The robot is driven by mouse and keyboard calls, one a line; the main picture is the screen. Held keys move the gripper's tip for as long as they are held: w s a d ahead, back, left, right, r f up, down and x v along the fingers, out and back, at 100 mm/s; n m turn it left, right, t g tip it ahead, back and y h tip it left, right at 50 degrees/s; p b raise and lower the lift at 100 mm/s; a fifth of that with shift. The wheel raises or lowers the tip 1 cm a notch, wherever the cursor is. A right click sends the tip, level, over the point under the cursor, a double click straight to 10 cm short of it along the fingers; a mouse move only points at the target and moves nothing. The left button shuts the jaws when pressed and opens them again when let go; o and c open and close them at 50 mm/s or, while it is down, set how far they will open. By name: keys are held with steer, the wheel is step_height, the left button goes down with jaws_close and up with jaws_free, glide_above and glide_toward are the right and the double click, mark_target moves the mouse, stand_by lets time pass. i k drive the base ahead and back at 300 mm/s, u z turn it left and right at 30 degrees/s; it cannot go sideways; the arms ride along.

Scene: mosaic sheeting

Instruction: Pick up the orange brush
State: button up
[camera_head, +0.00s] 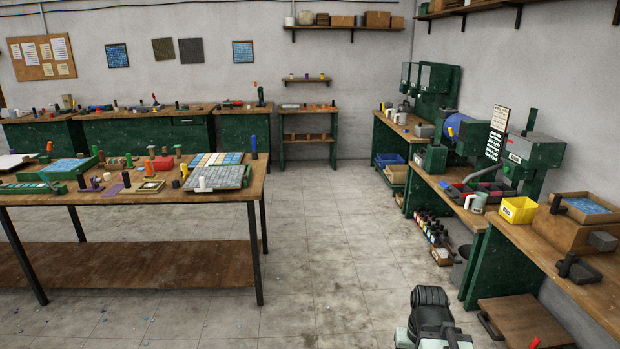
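I cannot single out the orange brush for certain. A small upright orange thing (50,147) stands at the back left of the near table. All are too small to show bristles. A dark rounded part of my own arm (431,305) shows at the bottom of the view, low over the floor and well away from the table. My gripper's fingers cannot be made out there, and nothing held is visible.
The near table (120,222) has open legs and a low shelf (140,272). Tiled floor (335,240) is clear between it and the right workbench (560,262). A yellow bin (518,210) sits on that bench.

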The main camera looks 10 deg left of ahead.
mark_target(149, 176)
steer(key=z, duration=0.05)
steer(key=i, duration=1.55)
steer(key=u, duration=1.35)
steer(key=i, duration=1.85)
steer(key=u, duration=1.05)
steer(key=i, duration=1.2)
steer(key=u, duration=0.45)
